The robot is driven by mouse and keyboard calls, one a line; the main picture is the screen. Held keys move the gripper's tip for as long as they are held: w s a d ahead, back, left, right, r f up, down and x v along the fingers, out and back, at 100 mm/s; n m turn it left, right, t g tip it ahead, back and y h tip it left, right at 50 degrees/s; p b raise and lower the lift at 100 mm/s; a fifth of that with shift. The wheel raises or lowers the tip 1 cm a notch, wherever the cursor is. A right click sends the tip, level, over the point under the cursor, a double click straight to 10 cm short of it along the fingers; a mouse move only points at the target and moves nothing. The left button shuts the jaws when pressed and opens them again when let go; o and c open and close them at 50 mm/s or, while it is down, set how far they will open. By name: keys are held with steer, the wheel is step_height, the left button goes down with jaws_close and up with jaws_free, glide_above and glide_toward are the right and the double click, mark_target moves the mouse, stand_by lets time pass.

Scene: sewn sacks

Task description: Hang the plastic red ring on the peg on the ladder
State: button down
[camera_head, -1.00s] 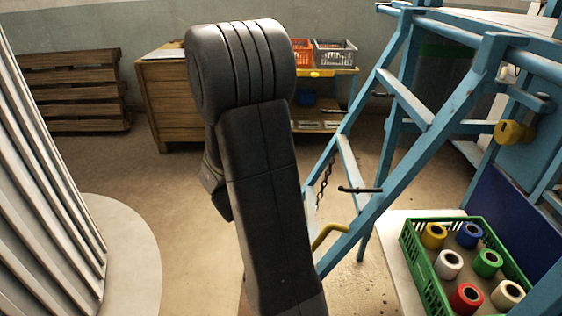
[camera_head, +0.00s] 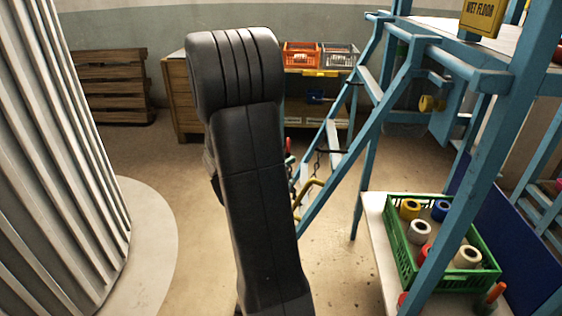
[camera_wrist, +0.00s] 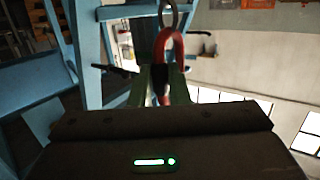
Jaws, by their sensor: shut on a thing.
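In the wrist view my gripper (camera_wrist: 160,88) is shut on the red ring (camera_wrist: 178,48), whose curved part stands out beyond the fingers. A grey metal ring (camera_wrist: 168,16) shows at its far end; whether they are linked I cannot tell. The blue ladder (camera_head: 345,135) stands right of my arm in the head view and at the left in the wrist view (camera_wrist: 90,60). A dark peg (camera_head: 334,151) sticks out from the ladder; a dark bar also shows left of the ring in the wrist view (camera_wrist: 120,71).
A chain (camera_head: 317,163) and a yellow bent bar (camera_head: 309,187) are near the ladder's lower part. A green crate (camera_head: 400,253) with several coloured rolls stands at right. A ribbed pillar (camera_head: 75,150) is at left. The floor between is bare.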

steer(key=shift+d+f+b, duration=0.15)
steer(key=shift+d+b, duration=0.4)
steer(key=shift+d, duration=0.75)
steer(key=shift+d+f+b, duration=0.15)
steer(key=shift+d+b, duration=0.35)
steer(key=shift+d, duration=0.8)
steer(key=shift+d, duration=0.25)
steer(key=shift+d, duration=0.35)
steer(key=shift+d, duration=0.3)
steer(key=shift+d, duration=0.5)
steer(key=shift+d, duration=0.5)
steer(key=shift+d, duration=0.55)
